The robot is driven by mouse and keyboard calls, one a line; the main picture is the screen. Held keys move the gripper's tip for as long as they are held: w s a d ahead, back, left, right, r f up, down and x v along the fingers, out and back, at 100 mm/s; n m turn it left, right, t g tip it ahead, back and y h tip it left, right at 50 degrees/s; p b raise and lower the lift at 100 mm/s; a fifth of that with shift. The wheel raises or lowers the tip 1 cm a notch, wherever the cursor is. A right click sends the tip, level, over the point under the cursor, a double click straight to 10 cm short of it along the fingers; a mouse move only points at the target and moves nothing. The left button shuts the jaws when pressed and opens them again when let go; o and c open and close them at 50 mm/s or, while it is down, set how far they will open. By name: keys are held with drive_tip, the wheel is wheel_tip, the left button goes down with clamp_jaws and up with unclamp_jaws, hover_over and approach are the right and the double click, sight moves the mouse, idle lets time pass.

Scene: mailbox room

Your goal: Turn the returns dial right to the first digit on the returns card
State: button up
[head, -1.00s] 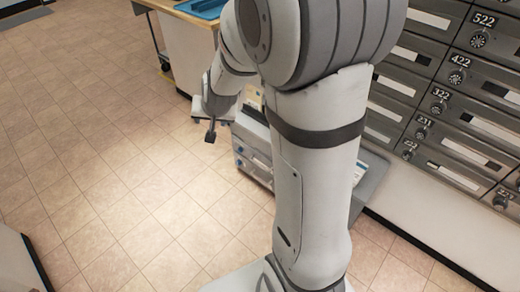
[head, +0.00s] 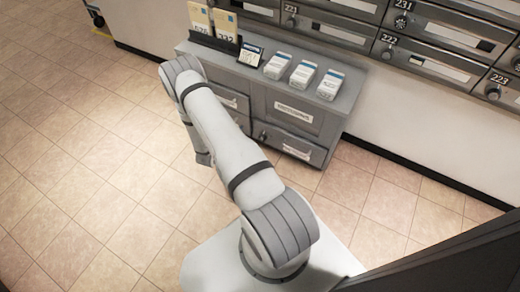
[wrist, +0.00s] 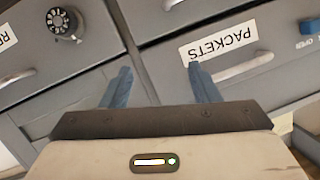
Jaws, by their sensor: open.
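A dark round dial (wrist: 65,24) with a pale centre is on a grey drawer front at the upper left of the wrist view. A cut-off label (wrist: 6,38) sits beside it, showing only its first letters; the dial's digits are too small to read. In the head view a small dark knob (head: 263,135) shows on the lower right drawer of the grey cabinet. My gripper (wrist: 160,85) is open and empty, its two blue fingers apart before the drawer fronts. The dial is up and left of the fingers. In the head view my gripper is hidden. I cannot tell which card is the returns card.
The cabinet top (head: 352,76) holds yellow numbered cards (head: 225,25), a small dark stand (head: 250,55) and three white stacks (head: 302,75). A PACKETS label (wrist: 217,40) and drawer handle (wrist: 243,67) lie near the right finger. Mailboxes (head: 430,50) line the wall. Floor at left is clear.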

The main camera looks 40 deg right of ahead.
sight(261, 139)
drive_tip(key=s+d+f+h+b, duration=0.2)
drive_tip(key=s+f+h+b, duration=0.2)
drive_tip(key=s+f, duration=0.7)
drive_tip(key=shift+g, duration=0.3)
drive_tip(key=b+x, duration=0.1)
drive_tip(key=x, duration=0.3)
drive_tip(key=w+b+x, duration=0.1)
drive_tip(key=x, duration=0.2)
drive_tip(key=shift+w+d+f+b, duration=0.1)
drive_tip(key=shift+d+f+b, duration=0.15)
drive_tip(key=shift+b, duration=0.15)
drive_tip(key=c, duration=0.9)
drive_tip(key=shift+d, duration=0.15)
drive_tip(key=shift+c, duration=0.5)
drive_tip(key=shift+m, duration=0.4)
